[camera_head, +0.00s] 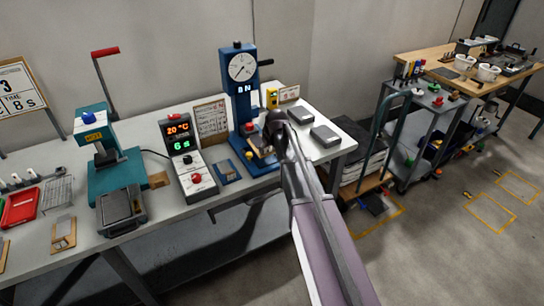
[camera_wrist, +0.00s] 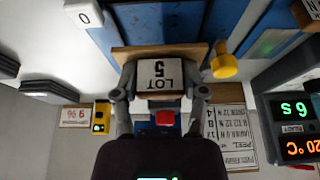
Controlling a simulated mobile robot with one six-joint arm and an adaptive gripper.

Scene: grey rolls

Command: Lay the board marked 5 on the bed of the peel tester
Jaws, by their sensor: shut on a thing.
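The board marked 5 (camera_wrist: 160,74) is a brown board with a white "LOT 5" label, upside down in the wrist view. My gripper (camera_wrist: 160,100) is shut on it, one finger at each side of the label end. In the head view my gripper (camera_head: 274,128) is at the peel tester (camera_head: 239,80), a blue column with a round dial and a "0 N" display. The board lies over the tester's blue bed (camera_wrist: 170,20); I cannot tell whether it touches it. My arm hides part of the bed in the head view.
A yellow knob (camera_wrist: 225,62) stands close beside the board. A control box (camera_head: 187,158) reading 20 °C and 6 s and a teal press (camera_head: 112,165) stand to the left. Grey blocks (camera_head: 325,136) lie to the right on the bench. A trolley (camera_head: 420,115) stands farther right.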

